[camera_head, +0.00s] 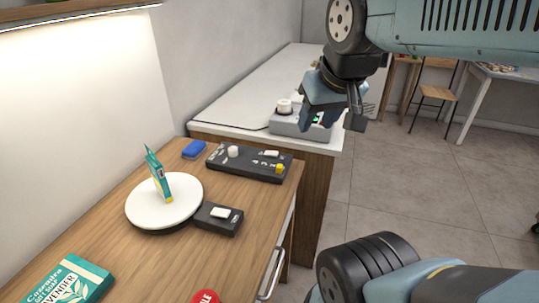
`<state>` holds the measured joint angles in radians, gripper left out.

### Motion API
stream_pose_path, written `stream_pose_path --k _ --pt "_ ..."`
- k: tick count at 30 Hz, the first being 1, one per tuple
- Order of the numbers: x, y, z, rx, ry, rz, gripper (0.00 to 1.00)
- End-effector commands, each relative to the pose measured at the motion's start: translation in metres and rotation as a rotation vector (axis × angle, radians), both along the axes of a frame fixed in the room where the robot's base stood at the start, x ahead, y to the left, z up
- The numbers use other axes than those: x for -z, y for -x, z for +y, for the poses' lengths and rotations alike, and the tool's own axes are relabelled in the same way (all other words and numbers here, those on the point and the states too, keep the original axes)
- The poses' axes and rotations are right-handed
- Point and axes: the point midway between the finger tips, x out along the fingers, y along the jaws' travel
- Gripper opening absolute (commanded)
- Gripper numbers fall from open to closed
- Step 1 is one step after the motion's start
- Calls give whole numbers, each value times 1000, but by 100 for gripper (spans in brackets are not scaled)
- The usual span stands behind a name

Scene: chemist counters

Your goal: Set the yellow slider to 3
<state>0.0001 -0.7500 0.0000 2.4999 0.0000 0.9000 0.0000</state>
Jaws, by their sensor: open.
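The yellow slider (280,169) is a small yellow knob near the right front end of a black control panel (247,163) on the wooden counter. The panel's markings are too small to read, so I cannot tell the slider's setting. My gripper (333,122) is open and empty, with its fingers pointing down. It is in the air up and to the right of the panel in the picture, apart from the slider. It partly hides a grey device behind it.
The panel also bears a round white knob (233,151) and a white slider (271,153). A blue block (194,149), a white round turntable (140,207) with a green box (157,172), and a small black box (214,224) are nearby. The grey device (288,122) stands on the white counter (245,105).

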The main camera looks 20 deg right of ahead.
Motion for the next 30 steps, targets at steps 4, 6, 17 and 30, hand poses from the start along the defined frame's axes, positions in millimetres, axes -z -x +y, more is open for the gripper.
stream_pose_path --k 4,6,17,30 --pt "0 0 0 -1 0 0 47" --pt "-1 -2 0 -6 4 5 49" --pt "5 -51 4 -176 117 181 49" --pt "39 -137 18 -490 281 475 49"
